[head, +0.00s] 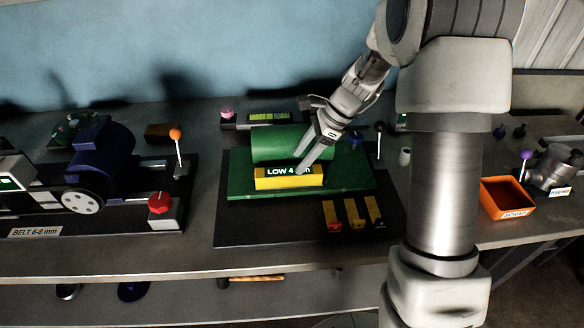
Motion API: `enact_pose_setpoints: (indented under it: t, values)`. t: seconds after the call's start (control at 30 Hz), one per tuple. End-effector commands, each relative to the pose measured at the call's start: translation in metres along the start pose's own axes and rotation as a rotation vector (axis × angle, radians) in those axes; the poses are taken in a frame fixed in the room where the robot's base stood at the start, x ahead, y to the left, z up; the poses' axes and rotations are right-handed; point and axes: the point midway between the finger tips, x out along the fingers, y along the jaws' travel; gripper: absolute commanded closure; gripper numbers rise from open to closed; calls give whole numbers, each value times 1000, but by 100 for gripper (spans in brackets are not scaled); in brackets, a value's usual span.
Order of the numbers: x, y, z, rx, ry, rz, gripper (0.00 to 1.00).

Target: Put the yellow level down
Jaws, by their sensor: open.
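The yellow level (275,183) is a short bar with a dark label strip reading "LOW 4", the rest of which is partly covered. It appears to lie on the green base plate (243,192), in front of the green cylinder (280,145). My gripper (304,152) comes down from the upper right and is open. One finger reaches down over the right part of the level and hides some of its label. I cannot tell whether the finger touches the level. The other finger is hard to make out against the cylinder.
Several small yellow pieces (353,213) lie on the dark mat (290,226) in front of the plate. A blue motor (100,155), an orange-knobbed lever (176,137) and a red button (159,203) stand left. An orange bin (507,198) stands right.

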Motion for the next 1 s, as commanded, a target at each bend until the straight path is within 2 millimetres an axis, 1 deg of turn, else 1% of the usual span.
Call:
enact_pose_setpoints:
  t: [0.03,0.1,0.2,0.37,0.47,0.57,0.67,0.8,1.0]
  values:
    - [-13,-1,1,-2,0,-5,38]
    - [-26,-1,0,-1,0,-4,38]
    - [-40,-1,0,1,0,-3,38]
    - [-53,0,1,-7,2,-2,38]
    - [-63,6,6,-52,15,-10,38]
    - [-79,20,14,-150,47,-25,38]
    - [-98,40,24,-291,97,-44,38]
    - [-122,71,36,-499,175,-63,38]
    - [-150,117,46,-792,301,-76,38]
